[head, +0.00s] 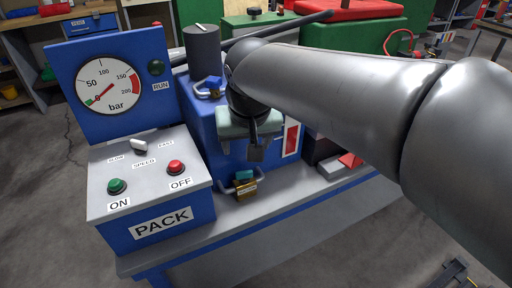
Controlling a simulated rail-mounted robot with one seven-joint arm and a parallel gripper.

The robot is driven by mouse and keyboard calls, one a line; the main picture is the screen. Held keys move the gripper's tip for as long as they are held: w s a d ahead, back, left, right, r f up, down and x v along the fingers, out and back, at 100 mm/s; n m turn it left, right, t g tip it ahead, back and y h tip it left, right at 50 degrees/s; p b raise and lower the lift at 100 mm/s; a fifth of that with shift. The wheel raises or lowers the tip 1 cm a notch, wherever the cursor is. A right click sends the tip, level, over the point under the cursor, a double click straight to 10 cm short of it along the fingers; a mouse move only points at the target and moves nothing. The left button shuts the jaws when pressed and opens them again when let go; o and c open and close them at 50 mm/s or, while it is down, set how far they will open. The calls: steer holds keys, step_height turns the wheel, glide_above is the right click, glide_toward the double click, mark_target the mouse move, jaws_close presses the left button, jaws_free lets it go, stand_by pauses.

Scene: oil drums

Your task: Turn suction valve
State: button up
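My gripper (256,148) points down in front of the blue pump block (202,122), near the middle of the head view. Its fingers overlap in this view, so whether they are open or shut cannot be told. A blue handle-like part with light metal (209,87) sits on top of the block, left of my gripper. Below my gripper, a teal part (244,175) and a brass fitting (244,188) with curved grey ends sit low on the block's front. No label marks either as the suction valve.
The PACK control box (155,223) with green and red buttons stands at left, below a pressure gauge (109,86). A dark cylinder (202,47) rises behind the block. The grey bench top (290,190) is clear in front. Green equipment (370,40) stands behind.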

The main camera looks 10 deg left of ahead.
mark_target(244, 172)
steer(key=b+x, duration=0.2)
steer(key=x, duration=1.2)
steer(key=shift+f, duration=0.3)
